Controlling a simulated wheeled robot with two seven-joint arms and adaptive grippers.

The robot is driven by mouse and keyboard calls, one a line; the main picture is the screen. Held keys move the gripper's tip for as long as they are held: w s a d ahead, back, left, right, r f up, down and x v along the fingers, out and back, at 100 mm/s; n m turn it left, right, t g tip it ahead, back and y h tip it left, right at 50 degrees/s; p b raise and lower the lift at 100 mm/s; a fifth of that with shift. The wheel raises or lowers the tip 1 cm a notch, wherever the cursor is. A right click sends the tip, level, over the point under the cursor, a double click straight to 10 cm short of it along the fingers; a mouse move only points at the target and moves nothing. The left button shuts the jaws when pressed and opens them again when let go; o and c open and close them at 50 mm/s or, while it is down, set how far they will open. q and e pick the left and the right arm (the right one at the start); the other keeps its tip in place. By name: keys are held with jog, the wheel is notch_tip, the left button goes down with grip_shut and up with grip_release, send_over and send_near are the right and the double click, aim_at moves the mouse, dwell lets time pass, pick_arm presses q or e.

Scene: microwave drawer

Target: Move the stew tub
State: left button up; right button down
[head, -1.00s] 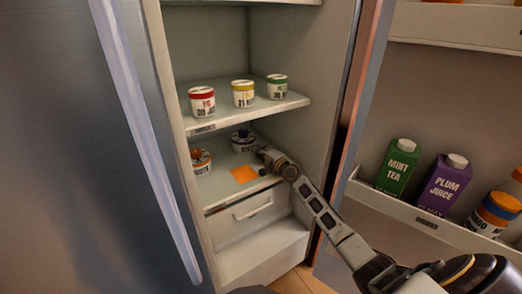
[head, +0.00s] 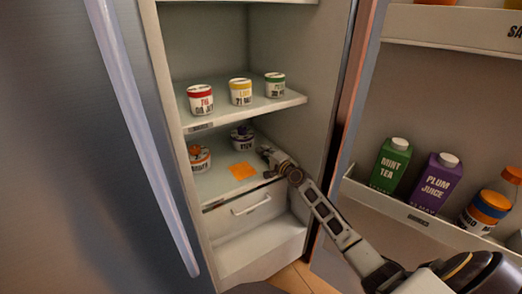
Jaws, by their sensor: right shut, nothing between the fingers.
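A white tub with a dark blue lid (head: 242,138) stands upright at the back of the lower fridge shelf; its label is tiny and looks like STEW. A white tub with an orange lid (head: 200,158) stands at that shelf's left side, partly cut off by the fridge's edge. An orange square (head: 242,171) lies flat on the bare shelf in front of the blue-lidded tub. My right gripper (head: 264,151) is shut and empty, just right of the blue-lidded tub and apart from it. My left gripper is out of view.
The upper shelf (head: 250,112) holds red-, yellow- and green-lidded tubs above my right gripper. A drawer (head: 246,208) lies below. The open door's rack (head: 400,209) at right holds a mint tea carton (head: 390,167), a plum juice carton (head: 436,184) and an orange-capped container (head: 486,212).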

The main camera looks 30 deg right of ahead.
jog(key=shift+s+d, duration=0.15)
jog(key=shift+s, duration=0.7)
jog(key=shift+s+d, duration=0.15)
jog(key=shift+s, duration=0.65)
jog(key=shift+s+d+p, duration=0.2)
jog(key=shift+s+p, duration=0.2)
jog(key=shift+s, duration=0.85)
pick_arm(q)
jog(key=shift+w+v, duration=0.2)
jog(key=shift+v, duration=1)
pick_arm(e)
jog(key=shift+s+d, duration=0.1)
jog(key=shift+s, duration=0.7)
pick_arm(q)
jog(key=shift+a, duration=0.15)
